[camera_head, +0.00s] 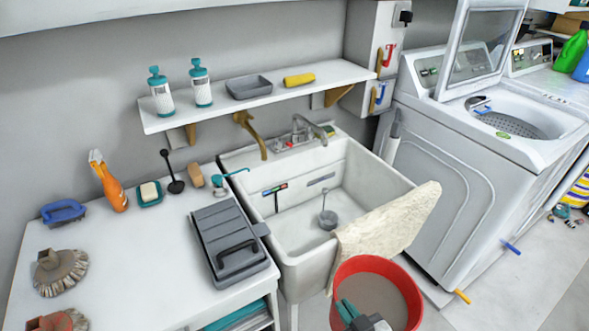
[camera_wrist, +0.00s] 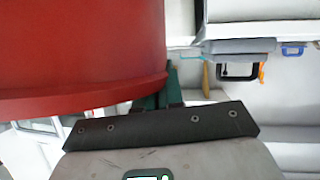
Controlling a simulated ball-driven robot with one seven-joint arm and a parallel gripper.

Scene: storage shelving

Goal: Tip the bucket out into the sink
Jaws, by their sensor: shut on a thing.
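A red bucket (camera_head: 346,267) is at the bottom centre of the head view, in front of the sink's front right edge, upright or nearly so. Greyish-brown contents show inside it. The white sink (camera_head: 350,185) stands beyond it, with a tap (camera_head: 305,127) at its back. My gripper (camera_head: 362,318) is shut on the bucket at its near rim. In the wrist view the bucket's red wall (camera_wrist: 80,45) fills the upper left, and the green fingers of my gripper (camera_wrist: 160,95) meet its edge. The exact grip is partly hidden.
A cream cloth (camera_head: 385,222) hangs over the sink's front right rim near the bucket. A drain strainer (camera_head: 328,220) and a small brush lie in the basin. A counter with a grey case (camera_head: 228,243) is left; a washer (camera_head: 450,170) is right. A shelf (camera_head: 260,98) hangs above.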

